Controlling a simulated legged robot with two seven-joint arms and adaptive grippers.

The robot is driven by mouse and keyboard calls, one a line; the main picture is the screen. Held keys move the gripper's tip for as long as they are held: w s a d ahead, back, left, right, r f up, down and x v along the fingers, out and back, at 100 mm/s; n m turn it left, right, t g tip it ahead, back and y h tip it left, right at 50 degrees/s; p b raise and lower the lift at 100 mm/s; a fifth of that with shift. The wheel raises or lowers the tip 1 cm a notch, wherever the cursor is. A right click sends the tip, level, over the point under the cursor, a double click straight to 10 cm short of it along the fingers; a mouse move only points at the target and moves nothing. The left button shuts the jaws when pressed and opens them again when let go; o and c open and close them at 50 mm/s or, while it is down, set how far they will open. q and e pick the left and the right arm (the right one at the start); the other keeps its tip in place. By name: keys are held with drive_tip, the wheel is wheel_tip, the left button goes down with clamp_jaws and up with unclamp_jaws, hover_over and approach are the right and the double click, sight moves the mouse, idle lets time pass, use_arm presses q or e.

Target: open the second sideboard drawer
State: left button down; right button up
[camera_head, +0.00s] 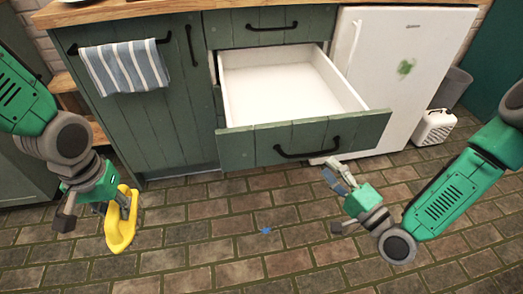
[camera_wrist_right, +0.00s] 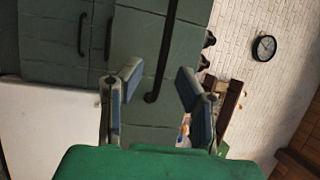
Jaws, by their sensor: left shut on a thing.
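The second sideboard drawer (camera_head: 247,148), green-fronted with a white inside, stands pulled well out below the closed top drawer (camera_head: 230,29). Its inside looks empty. Its black handle (camera_head: 308,152) also shows beyond the fingers in the right wrist view (camera_wrist_right: 164,55). My right gripper (camera_head: 340,203) is below and to the right of the handle, apart from it. Its fingers are spread and empty in the right wrist view (camera_wrist_right: 158,85). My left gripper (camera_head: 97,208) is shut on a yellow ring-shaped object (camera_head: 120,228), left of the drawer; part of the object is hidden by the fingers.
A striped towel (camera_head: 125,66) hangs on the cabinet door left of the drawer. A white fridge (camera_head: 430,60) stands right of the sideboard, with a white container (camera_head: 434,128) beside it. A small blue star (camera_head: 265,231) marks the mostly clear brick floor.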

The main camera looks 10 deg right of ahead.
use_arm(q)
drive_tip(key=shift+d, duration=0.2)
drive_tip(key=shift+a, duration=0.1)
use_arm(e)
drive_tip(key=v, duration=0.6)
drive_tip(key=shift+d, duration=0.25)
use_arm(q)
drive_tip(key=shift+r, duration=0.1)
use_arm(e)
drive_tip(key=shift+f, duration=0.1)
